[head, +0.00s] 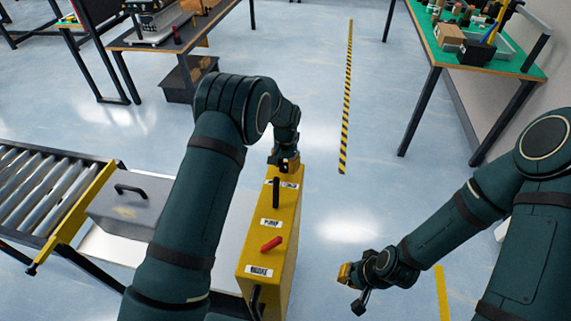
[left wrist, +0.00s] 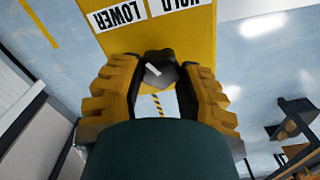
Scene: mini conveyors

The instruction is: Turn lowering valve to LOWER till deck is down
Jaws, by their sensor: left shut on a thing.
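The yellow control box (head: 287,215) stands upright in the middle of the head view. My left gripper (head: 285,163) is at its far end. In the left wrist view its yellow fingers (left wrist: 160,88) are shut on the dark valve knob (left wrist: 162,68), one finger each side. The knob carries a short white mark; which label it points to I cannot tell. LOWER (left wrist: 119,14) and HOLD (left wrist: 172,5) labels appear upside down beyond it. The deck (head: 100,245) seems to be the pale plate left of the box, partly hidden by my arm. My right gripper (head: 352,284) hangs away from the box; its jaws are unclear.
A grey case (head: 130,212) with a black handle sits beside the roller conveyor (head: 45,190). Workbenches stand at the back left and right (head: 455,62).

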